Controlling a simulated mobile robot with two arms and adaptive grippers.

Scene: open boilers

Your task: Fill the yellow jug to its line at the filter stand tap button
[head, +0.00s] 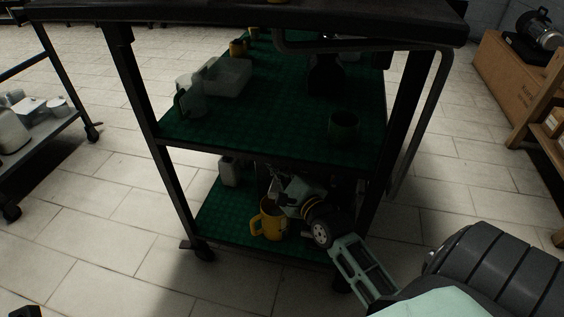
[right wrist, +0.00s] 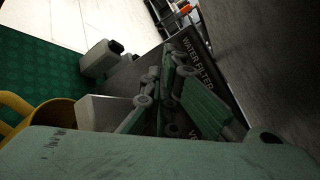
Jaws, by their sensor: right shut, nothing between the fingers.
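The yellow jug (head: 268,220) stands upright on the lower shelf of the cart, near its front edge, with its handle to the left. In the right wrist view its rim and side (right wrist: 48,116) show at the left, partly cut off by my wrist. The filter stand (right wrist: 197,62) is a dark panel lettered "WATER FILTER" behind my fingers. The tap button cannot be made out. My right gripper (head: 277,186) is inside the lower shelf, above and behind the jug. Its fingers (right wrist: 170,72) are shut and empty in front of the panel.
The upper shelf (head: 300,125) is close above my right arm, with a clear bin (head: 227,76), a jug (head: 192,98) and a dark cup (head: 344,127). A white container (head: 229,172) stands left on the lower shelf. Cart posts flank the opening.

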